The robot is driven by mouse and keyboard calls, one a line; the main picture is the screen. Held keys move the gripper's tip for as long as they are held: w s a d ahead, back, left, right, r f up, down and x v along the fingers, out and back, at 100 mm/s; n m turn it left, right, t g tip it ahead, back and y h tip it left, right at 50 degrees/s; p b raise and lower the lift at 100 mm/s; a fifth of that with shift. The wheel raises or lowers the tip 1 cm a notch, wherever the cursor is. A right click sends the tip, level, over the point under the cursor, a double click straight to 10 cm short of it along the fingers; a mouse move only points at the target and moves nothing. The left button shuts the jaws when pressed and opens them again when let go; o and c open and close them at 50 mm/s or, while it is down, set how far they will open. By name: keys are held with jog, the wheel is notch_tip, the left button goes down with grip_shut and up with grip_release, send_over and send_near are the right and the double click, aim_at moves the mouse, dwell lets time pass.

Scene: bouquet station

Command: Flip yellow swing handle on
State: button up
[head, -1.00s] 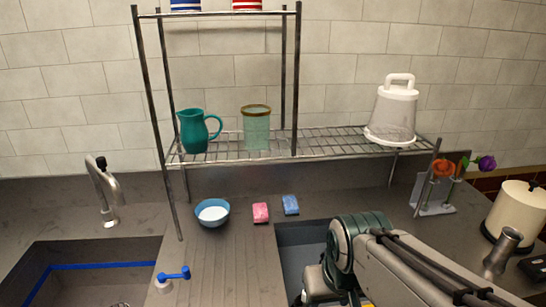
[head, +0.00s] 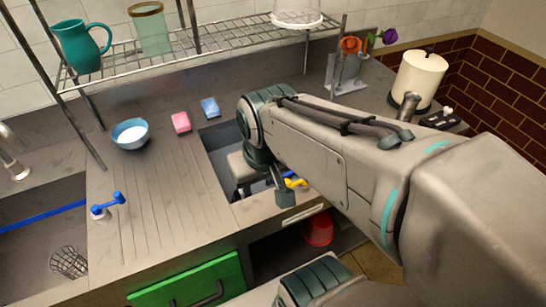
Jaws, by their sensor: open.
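A yellow swing handle (head: 296,184) shows in the head view at the right front of the right-hand sink basin, partly hidden behind my arm. My gripper (head: 283,190) is low over that basin, with a dark fingertip just left of the yellow handle in the picture. The jaws are open and nothing shows between them. My arm hides part of the gripper, and I cannot tell whether it touches the handle. A blue swing handle (head: 108,204) on a white base stands on the counter to the left.
A wire rack (head: 205,45) stands at the back. A green drawer (head: 190,285) and a red bucket (head: 319,230) are below.

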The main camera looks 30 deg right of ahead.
jog(key=c, duration=0.5)
jog(key=shift+w+d+r, duration=0.15)
jog(key=shift+w, duration=0.05)
grip_shut()
jog(key=w+d+m+g+y+p, duration=0.1)
jog(key=w+d+m+g, duration=0.4)
jog(key=w+d, duration=0.8)
jog(key=shift+w+d+f, duration=0.15)
jog(key=shift+f, duration=0.3)
